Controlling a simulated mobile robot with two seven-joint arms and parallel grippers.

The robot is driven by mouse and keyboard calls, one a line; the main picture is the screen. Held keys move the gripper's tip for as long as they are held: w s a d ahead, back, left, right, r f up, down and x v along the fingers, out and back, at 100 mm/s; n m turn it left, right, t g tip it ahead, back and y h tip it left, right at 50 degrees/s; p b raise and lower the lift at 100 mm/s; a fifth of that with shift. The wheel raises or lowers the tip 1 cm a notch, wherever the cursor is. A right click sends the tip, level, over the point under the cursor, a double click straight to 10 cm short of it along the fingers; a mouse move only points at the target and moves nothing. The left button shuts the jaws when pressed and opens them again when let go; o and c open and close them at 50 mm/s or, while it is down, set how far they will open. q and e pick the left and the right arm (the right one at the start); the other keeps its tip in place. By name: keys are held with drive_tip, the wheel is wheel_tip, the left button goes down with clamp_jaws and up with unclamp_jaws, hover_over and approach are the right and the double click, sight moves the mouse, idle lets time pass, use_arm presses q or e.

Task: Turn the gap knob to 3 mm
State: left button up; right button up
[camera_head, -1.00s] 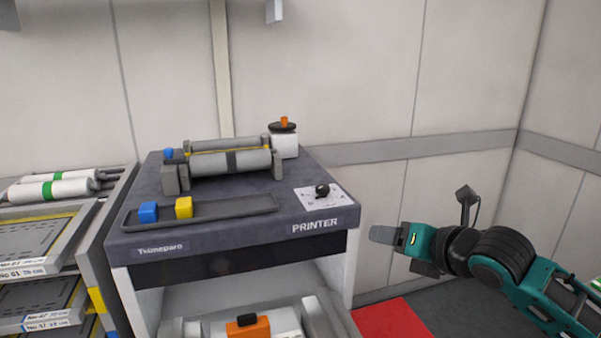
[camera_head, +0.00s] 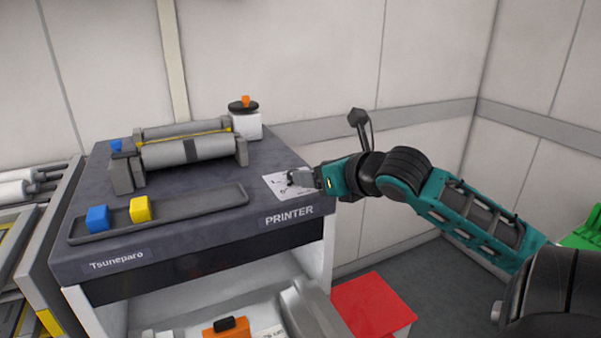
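The printer (camera_head: 200,232) stands left of centre with a dark top. The gap knob (camera_head: 291,178) is a small black knob on a white dial plate (camera_head: 277,189) at the top's right front corner. My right gripper (camera_head: 296,178) reaches in from the right with its fingertips at the knob and hides most of it. Whether the fingers are closed on the knob cannot be made out. The scale marks are too small and covered to read. My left gripper is not in view.
A tray (camera_head: 205,202) with a blue block (camera_head: 97,219) and a yellow block (camera_head: 140,209) lies along the top's front. Rollers (camera_head: 187,151) and a white container (camera_head: 246,127) stand behind. A red box (camera_head: 371,307) is on the floor right of the printer.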

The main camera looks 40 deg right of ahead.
drive_tip(key=shift+x, duration=3)
drive_tip(key=c, duration=1)
